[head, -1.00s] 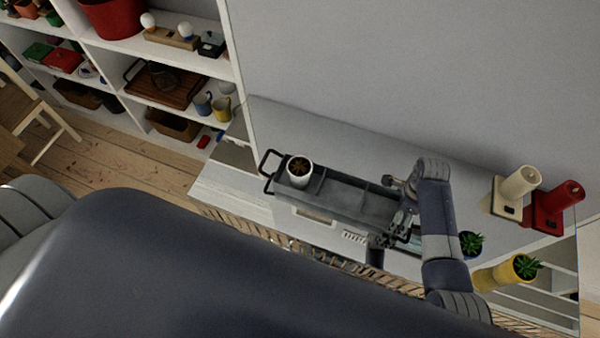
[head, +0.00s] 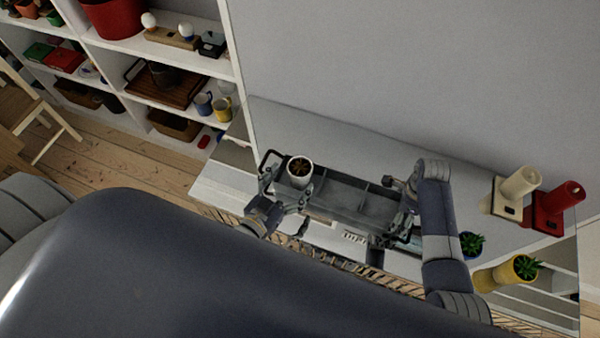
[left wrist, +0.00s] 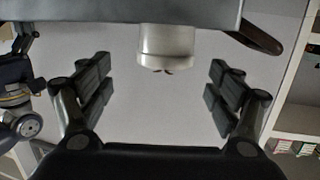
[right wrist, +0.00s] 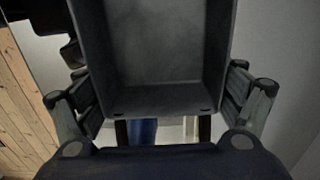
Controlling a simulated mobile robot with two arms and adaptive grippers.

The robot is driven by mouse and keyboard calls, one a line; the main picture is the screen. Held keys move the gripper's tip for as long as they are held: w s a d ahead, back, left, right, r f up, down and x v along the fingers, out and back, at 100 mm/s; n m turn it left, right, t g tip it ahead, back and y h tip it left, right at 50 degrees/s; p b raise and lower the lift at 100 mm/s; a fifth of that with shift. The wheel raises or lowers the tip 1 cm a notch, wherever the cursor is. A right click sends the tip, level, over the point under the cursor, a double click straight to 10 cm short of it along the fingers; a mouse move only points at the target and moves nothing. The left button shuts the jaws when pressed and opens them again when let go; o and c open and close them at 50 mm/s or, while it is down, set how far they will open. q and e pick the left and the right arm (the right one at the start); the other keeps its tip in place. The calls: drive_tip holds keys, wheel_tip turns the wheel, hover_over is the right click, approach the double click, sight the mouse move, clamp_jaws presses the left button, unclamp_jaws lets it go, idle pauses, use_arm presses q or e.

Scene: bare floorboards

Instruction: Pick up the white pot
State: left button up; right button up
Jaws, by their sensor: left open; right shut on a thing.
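The white pot (head: 307,178), with a brownish plant in it, stands in the left end of a grey compartmented tray (head: 345,208). The pot also shows at the top middle of the left wrist view (left wrist: 166,45), past the tray's grey edge (left wrist: 90,12). My left gripper (head: 284,200) is at the tray's near left side, close to the pot. Its fingers are spread and empty, apart from the pot. My right gripper (head: 405,212) is shut on the tray's right end. The tray fills the middle of the right wrist view (right wrist: 165,75); the exact grip is partly hidden.
A white shelf unit (head: 235,65) stands at left. The white surface (head: 290,112) behind the tray is clear.

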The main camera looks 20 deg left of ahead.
sight(300, 166)
use_arm(q)
drive_tip(key=shift+a+f+x, duration=0.1)
drive_tip(key=shift+x, duration=0.95)
drive_tip(key=shift+a+f+x, duration=0.15)
drive_tip(key=shift+x, duration=0.85)
drive_tip(key=shift+a+f+x, duration=0.1)
drive_tip(key=shift+x, duration=0.95)
drive_tip(key=c, duration=1.4)
